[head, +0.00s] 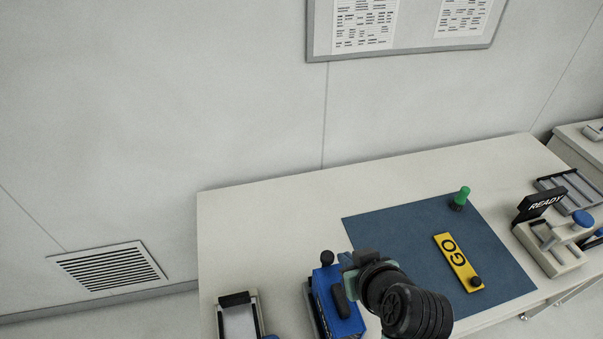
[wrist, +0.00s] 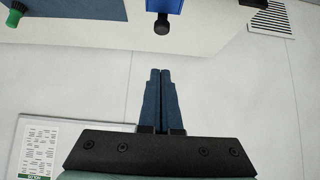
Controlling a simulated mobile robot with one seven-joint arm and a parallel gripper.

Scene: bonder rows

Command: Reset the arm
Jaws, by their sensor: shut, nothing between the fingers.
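My gripper (wrist: 160,72) shows in the wrist view with its two dark fingers side by side, touching, and nothing between them. In the head view my dark arm comes in from the bottom, in front of the white table (head: 265,220), and its end lies over the area between the blue device (head: 343,318) and the blue mat (head: 385,232). The fingers cannot be made out there. In the wrist view the fingers appear against the pale wall, apart from the blue device (wrist: 163,6).
A yellow GO plate (head: 455,258) and a green-topped knob (head: 462,196) are on the mat. A READY sign (head: 541,204) and a lever device (head: 556,250) stand at right. A grey tray (head: 240,318) is at front left. The table's back left is clear. A notice board (head: 400,50) hangs above.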

